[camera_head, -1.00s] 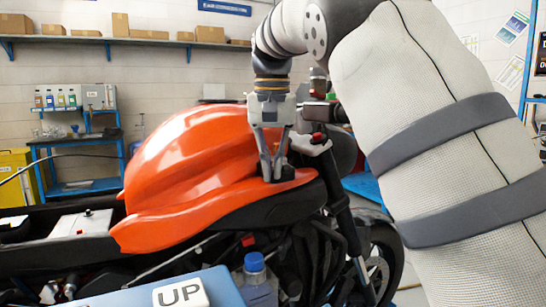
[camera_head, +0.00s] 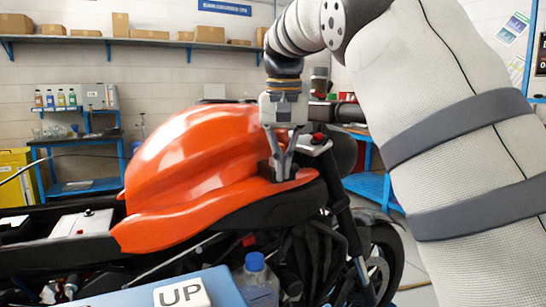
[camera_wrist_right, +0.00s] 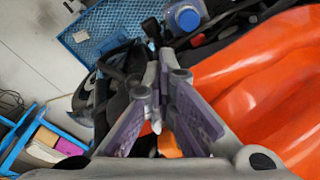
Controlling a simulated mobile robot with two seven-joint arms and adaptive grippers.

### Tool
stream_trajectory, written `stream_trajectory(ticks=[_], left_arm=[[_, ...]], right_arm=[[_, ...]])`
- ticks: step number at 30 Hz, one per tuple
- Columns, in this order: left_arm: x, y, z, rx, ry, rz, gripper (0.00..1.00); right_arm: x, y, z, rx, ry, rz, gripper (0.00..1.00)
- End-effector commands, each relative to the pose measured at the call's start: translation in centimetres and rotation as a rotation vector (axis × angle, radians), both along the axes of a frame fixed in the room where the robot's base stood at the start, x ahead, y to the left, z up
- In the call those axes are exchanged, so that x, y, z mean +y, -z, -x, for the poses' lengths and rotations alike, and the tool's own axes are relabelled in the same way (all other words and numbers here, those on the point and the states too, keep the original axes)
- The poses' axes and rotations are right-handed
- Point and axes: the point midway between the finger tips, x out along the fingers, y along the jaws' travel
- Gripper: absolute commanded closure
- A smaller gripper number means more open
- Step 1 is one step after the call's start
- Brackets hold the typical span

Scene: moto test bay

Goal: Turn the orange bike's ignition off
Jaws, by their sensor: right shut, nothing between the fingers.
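The orange bike (camera_head: 195,165) stands side-on across the middle of the head view, with its front wheel at the right. My right gripper (camera_head: 280,179) points down over the front end of the orange bodywork, close by the handlebar area. Its fingers are shut with nothing between them. In the right wrist view the fingertips (camera_wrist_right: 164,62) meet over dark parts beside the orange bodywork (camera_wrist_right: 250,95). I cannot make out the ignition or a key; the gripper covers part of that area. A red switch (camera_head: 318,138) shows on the handlebar just right of the fingers. My left gripper is out of view.
A blue case (camera_head: 225,285) with an "UP" block (camera_head: 182,293) and a blue-capped bottle (camera_head: 256,280) stand in front of the bike. A wall shelf (camera_head: 150,41) with cardboard boxes and a blue rack (camera_head: 75,160) are behind.

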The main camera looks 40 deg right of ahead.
Motion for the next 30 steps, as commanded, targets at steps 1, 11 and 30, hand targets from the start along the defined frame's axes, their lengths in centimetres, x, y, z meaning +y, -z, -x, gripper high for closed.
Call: stream_trajectory(ticks=[1, 11, 30], left_arm=[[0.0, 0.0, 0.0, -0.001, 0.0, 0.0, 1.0], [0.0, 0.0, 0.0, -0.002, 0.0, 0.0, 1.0], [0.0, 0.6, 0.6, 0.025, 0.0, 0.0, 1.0]], right_arm=[[-0.3, -0.1, 0.3, 0.005, 0.006, 0.006, 1.0], [0.5, -1.0, -0.4, 0.003, 0.006, 0.006, 1.0], [0.6, -8.0, -0.9, 0.002, 0.002, 0.003, 1.0]])
